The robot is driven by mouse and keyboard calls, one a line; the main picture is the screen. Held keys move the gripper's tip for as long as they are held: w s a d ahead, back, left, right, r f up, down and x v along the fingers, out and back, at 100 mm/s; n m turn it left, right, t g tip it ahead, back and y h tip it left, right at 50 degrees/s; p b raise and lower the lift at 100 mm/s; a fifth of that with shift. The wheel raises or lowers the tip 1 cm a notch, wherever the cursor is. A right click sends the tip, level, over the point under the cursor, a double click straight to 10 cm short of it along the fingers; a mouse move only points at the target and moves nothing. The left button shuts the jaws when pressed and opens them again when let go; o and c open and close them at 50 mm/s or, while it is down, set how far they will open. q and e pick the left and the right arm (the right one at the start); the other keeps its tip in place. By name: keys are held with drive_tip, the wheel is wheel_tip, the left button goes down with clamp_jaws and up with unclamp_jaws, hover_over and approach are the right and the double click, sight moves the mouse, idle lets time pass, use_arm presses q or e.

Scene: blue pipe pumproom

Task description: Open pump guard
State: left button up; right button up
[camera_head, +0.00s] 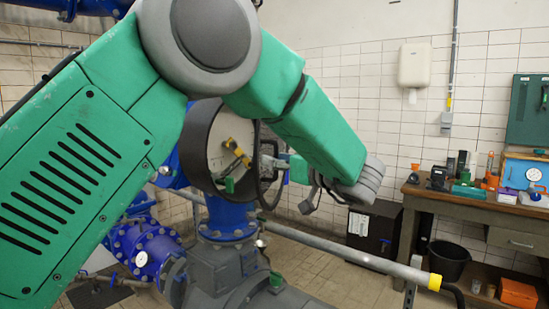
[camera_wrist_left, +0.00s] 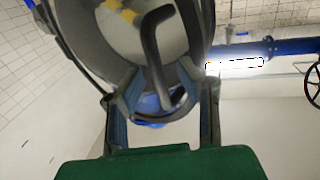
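The pump guard (camera_head: 196,145) is a round, dark-rimmed housing on the blue pump pipe in the middle of the head view. Yellow parts show inside it. In the wrist view its rim and pale inside (camera_wrist_left: 115,40) fill the upper middle. A dark bent handle (camera_wrist_left: 152,45) runs down across the guard there. My left gripper (camera_head: 276,164) is at the guard's right side, partly hidden by my forearm. In the wrist view the left gripper (camera_wrist_left: 160,100) has its fingers apart, with the handle's lower end between them. Contact cannot be told. My right gripper is not in view.
A grey rail (camera_head: 345,256) with a yellow end crosses in front at lower right. A workbench (camera_head: 460,205) with tools stands at the right wall, beside a black box (camera_head: 372,228) and a black bucket (camera_head: 448,262). Blue flanged pipes (camera_head: 145,245) are at lower left.

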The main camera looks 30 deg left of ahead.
use_arm(q)
drive_tip(key=shift+w+a, duration=0.1)
drive_tip(key=shift+a, duration=0.05)
drive_tip(key=shift+d+r, duration=0.15)
drive_tip(key=shift+d, duration=0.1)
drive_tip(key=shift+a, duration=0.2)
drive_tip(key=c, duration=0.7)
drive_tip(key=shift+a, duration=0.25)
clamp_jaws()
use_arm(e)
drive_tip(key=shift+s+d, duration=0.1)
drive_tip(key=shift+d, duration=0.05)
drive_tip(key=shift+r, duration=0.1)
